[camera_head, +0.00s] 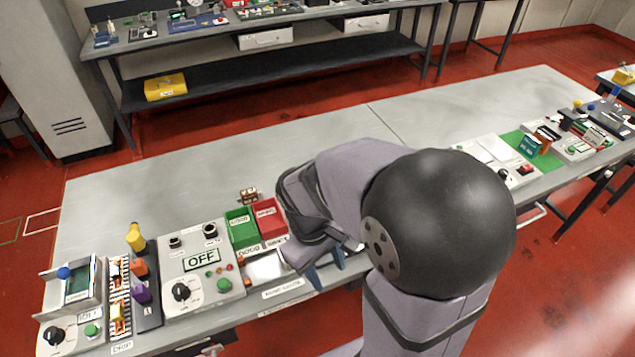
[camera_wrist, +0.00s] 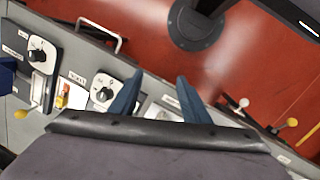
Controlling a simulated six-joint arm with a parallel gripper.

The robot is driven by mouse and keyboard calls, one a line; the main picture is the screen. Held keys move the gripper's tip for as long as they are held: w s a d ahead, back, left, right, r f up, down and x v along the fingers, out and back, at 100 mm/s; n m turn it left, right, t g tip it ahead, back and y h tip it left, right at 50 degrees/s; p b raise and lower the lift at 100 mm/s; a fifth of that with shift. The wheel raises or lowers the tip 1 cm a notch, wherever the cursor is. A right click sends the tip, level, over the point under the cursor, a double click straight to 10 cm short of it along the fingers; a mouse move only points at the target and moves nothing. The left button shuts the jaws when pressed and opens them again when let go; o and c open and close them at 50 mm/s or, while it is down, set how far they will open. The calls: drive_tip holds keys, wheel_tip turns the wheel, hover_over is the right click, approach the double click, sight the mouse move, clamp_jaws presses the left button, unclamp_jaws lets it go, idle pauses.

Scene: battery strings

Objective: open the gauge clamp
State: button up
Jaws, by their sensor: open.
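I cannot tell for certain which thing is the gauge clamp. A grey frame with a blue ball knob (camera_head: 64,272) and a dark green inset stands at the far left of the bench in the head view, and it may be the clamp. My gripper (camera_head: 328,272) is near the bench's front edge, right of the OFF panel and well away from that frame. My arm partly hides it. In the wrist view its two blue fingers (camera_wrist: 157,92) are spread apart with nothing visible between them.
The OFF panel (camera_head: 203,262) has a dial and a green button. Green (camera_head: 241,228) and red (camera_head: 268,218) bins stand beside it. A rack of coloured cells (camera_head: 118,290) is at the left. More devices (camera_head: 490,158) stand at the right. The bench behind my arm is clear.

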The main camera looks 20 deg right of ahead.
drive_tip(key=w+d+f+n+t+h+b, duration=0.1)
drive_tip(key=w+d+f+n+h+b, duration=0.1)
drive_tip(key=w+d+n+h+b, duration=0.35)
drive_tip(key=w+d+f+n+h+b, duration=0.1)
drive_tip(key=w+d+n+h+b, duration=0.15)
drive_tip(key=w, duration=0.65)
drive_tip(key=w+n+t+h+b, duration=0.1)
drive_tip(key=w+n+h, duration=0.1)
drive_tip(key=w, duration=0.2)
drive_tip(key=w+r+n+t+h+b, duration=0.1)
drive_tip(key=w+n+b, duration=0.1)
drive_tip(key=w, duration=0.2)
drive_tip(key=w+a+r+n+t+h+b, duration=0.1)
drive_tip(key=w+n+h+b, duration=0.1)
drive_tip(key=w, duration=0.3)
drive_tip(key=shift+a+t+h, duration=0.1)
drive_tip(key=shift+t+h, duration=0.2)
drive_tip(key=shift+w+d+f+n+t+h+b, duration=0.15)
drive_tip(key=shift+w+d+f+n+h, duration=0.15)
drive_tip(key=shift+d, duration=0.4)
drive_tip(key=shift+w+d+f+n+t+h+b, duration=0.1)
drive_tip(key=shift+w+d+f+n+h, duration=0.3)
drive_tip(key=shift+d, duration=0.3)
drive_tip(key=shift+w+d+f+n+t+h+b, duration=0.1)
drive_tip(key=shift+d+f+n+t+h, duration=0.1)
drive_tip(key=shift+d+f+n, duration=0.35)
drive_tip(key=shift+d+r, duration=0.15)
clamp_jaws()
